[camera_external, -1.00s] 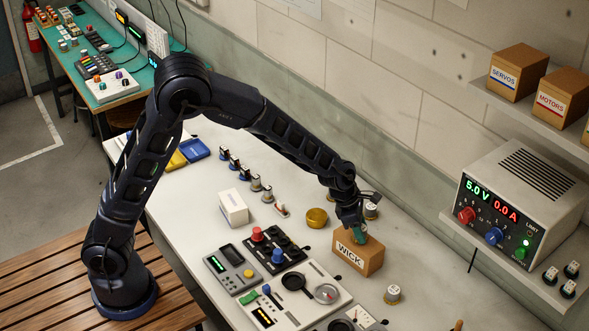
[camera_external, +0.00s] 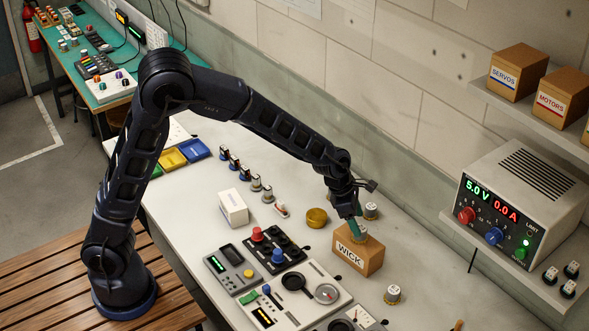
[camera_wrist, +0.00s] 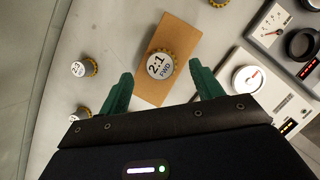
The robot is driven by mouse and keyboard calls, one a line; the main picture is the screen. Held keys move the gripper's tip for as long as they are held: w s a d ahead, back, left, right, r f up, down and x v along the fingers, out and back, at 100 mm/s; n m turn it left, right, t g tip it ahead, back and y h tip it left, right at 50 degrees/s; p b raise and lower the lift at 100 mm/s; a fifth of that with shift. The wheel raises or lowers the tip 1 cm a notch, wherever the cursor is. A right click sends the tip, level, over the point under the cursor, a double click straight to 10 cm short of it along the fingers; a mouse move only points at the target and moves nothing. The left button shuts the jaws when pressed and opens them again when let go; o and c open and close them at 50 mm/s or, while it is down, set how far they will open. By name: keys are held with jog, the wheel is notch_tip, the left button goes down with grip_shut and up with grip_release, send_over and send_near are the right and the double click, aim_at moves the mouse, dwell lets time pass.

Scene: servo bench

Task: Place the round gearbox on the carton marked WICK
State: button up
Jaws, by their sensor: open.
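The carton marked WICK (camera_external: 357,262) stands upright on the bench, its label facing the camera. A round gearbox with a white top and brass toothed rim sits on the carton's top; it shows partly in the external view (camera_external: 362,236). In the wrist view the gearbox (camera_wrist: 160,65) reads "2:1 FWD" and lies on the brown carton top (camera_wrist: 178,32). My gripper (camera_wrist: 161,74) has its green fingers spread wide, with clear gaps to the gearbox on both sides. In the external view my gripper (camera_external: 356,230) is just above the carton, pointing down.
Other round gearboxes stand at the carton's back (camera_external: 371,210) and right (camera_external: 393,294). Control panels (camera_external: 290,290) fill the front. A power supply (camera_external: 515,205) stands at the right.

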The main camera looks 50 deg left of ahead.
jog(key=s+a+r+m, duration=1.3)
jog(key=s+a+r, duration=0.5)
jog(key=r, duration=0.1)
jog(key=s+a+m+y, duration=0.1)
jog(key=s+a+m, duration=0.2)
jog(key=s, duration=0.4)
jog(key=s+a+m+t+y, duration=0.1)
jog(key=s+a+m, duration=0.2)
jog(key=s+m, duration=0.3)
jog(key=s+a+m+y, duration=0.1)
jog(key=s+a+m, duration=0.3)
jog(key=s, duration=0.4)
jog(key=shift+r+m, duration=0.2)
jog(key=shift+m, duration=0.3)
